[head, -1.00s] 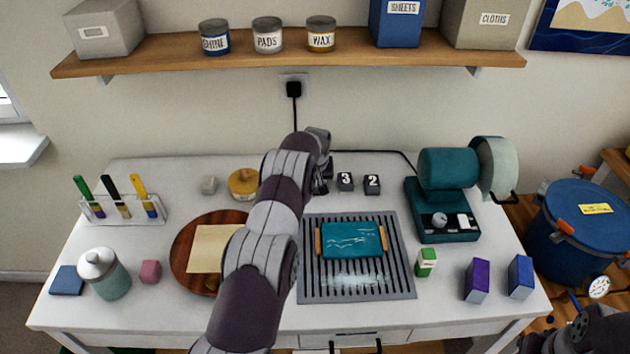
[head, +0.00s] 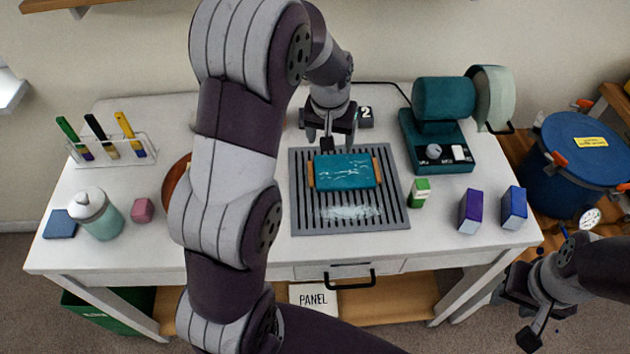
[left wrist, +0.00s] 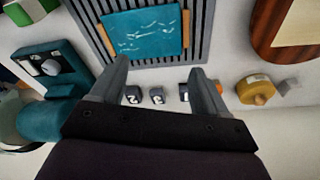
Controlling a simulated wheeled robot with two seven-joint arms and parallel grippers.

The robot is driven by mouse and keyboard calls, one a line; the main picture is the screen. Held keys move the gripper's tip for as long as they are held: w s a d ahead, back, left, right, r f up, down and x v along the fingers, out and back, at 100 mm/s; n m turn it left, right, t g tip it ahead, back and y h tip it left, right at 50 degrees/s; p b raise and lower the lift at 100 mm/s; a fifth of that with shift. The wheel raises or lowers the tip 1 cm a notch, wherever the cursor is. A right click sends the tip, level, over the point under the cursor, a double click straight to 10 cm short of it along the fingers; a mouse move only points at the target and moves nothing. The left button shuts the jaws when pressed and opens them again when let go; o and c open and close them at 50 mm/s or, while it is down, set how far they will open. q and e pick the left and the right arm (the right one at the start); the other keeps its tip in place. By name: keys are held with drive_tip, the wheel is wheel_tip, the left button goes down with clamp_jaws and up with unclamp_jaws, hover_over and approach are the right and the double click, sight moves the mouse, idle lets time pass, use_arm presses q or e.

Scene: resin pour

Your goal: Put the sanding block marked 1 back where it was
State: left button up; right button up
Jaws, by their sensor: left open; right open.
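No block with a readable 1 shows. In the left wrist view, two small dark blocks, marked 2 (left wrist: 132,95) and 3 (left wrist: 157,95), stand side by side. Block 2 also shows in the head view (head: 365,116), just right of my left gripper (head: 328,140). That gripper is open, empty between its fingers, above the table behind the teal panel (head: 345,172). My right gripper (head: 530,315) is open and empty, off the table's front right corner.
The panel lies on a slatted grey grate (head: 400,220) with a whitish patch on it. My left arm hides much of the round wooden board (head: 175,185).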

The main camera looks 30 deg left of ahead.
use_arm(q)
drive_tip(key=s+d+m, duration=0.1)
drive_tip(key=s+d, duration=0.2)
drive_tip(key=s, duration=0.6)
drive_tip(key=s+d+m, duration=0.1)
drive_tip(key=s+d, duration=0.2)
drive_tip(key=s, duration=0.6)
drive_tip(key=shift+f+m+g, duration=0.3)
drive_tip(key=shift+f+g, duration=0.1)
drive_tip(key=shift+f, duration=0.05)
